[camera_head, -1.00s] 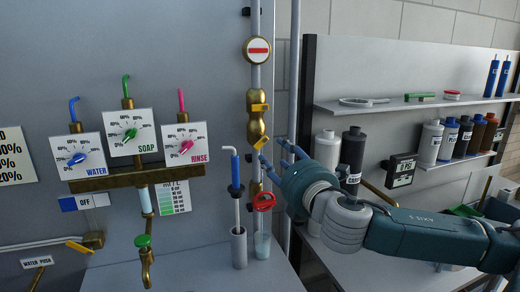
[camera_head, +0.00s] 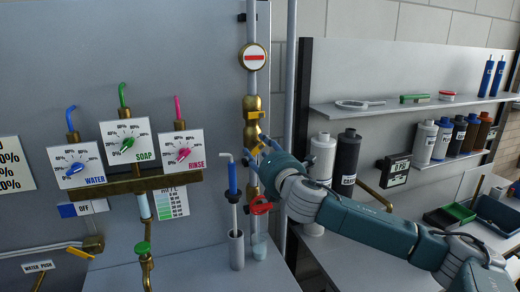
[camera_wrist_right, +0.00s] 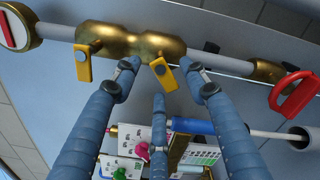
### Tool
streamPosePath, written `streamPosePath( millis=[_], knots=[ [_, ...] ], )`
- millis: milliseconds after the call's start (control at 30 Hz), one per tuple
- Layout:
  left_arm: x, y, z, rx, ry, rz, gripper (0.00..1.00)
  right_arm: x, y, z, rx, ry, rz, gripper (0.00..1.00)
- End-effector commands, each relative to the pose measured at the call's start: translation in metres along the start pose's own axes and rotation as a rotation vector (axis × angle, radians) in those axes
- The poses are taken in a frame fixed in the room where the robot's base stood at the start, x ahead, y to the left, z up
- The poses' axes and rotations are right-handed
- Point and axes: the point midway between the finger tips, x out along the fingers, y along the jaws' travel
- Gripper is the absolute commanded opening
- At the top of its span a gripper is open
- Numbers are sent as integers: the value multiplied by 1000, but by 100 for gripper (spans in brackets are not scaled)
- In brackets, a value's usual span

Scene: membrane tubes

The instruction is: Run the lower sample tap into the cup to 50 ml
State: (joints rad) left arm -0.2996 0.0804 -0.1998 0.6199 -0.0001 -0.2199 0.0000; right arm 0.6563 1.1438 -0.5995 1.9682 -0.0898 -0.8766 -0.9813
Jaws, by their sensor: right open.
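A brass valve body (camera_head: 252,125) sits on the vertical pipe below a red-barred round sign. It carries an upper yellow lever (camera_head: 257,114) and a lower yellow lever (camera_wrist_right: 163,72). In the wrist view my right gripper (camera_wrist_right: 158,72) is open, its fingertips spread around the lower lever, with no clear grip on it. In the head view the right gripper (camera_head: 264,152) is at the pipe and partly hides this lever. A red handle (camera_head: 261,205) is lower on the pipe. A small pale cup (camera_head: 259,248) stands beneath; its fill level is unreadable. My left gripper is out of view.
A blue-handled tube (camera_head: 233,180) stands in a grey holder (camera_head: 236,250) left of the cup. Water, soap and rinse dials (camera_head: 128,142) are on the left wall panel. White and dark bottles (camera_head: 347,160) stand behind my right arm.

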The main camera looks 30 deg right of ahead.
Motion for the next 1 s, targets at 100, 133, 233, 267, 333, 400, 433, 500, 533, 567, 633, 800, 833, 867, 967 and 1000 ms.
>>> streamPosePath(
  millis=[100,133,233,267,333,400,433,500,533,567,633,800,833,867,967,1000],
  knots=[
    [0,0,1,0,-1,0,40,0,0,0,0,0,0,44],
    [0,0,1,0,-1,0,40,0,0,0,0,0,0,44],
    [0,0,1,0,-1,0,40,0,0,0,0,0,0,24],
    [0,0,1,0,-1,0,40,0,0,0,0,0,0,18],
    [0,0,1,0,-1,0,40,0,0,0,0,0,-1,4],
    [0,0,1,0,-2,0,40,0,0,0,0,0,-1,0],
    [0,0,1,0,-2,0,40,0,0,0,2,0,-1,0],
    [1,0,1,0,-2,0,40,0,-1,-1,31,1,-1,0],
    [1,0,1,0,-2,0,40,0,-1,-1,56,2,-2,0],
    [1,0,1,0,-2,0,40,0,0,-1,85,1,-1,0],
    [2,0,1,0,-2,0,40,0,0,0,142,2,-1,0],
    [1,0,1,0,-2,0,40,0,1,1,176,1,-1,0],
    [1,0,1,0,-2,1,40,0,1,1,175,1,-1,0],
    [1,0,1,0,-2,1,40,0,1,1,175,1,-1,0],
    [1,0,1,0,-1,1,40,0,1,1,174,1,-1,26],
    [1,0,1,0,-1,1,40,0,1,1,174,1,-1,34]
  ],
)
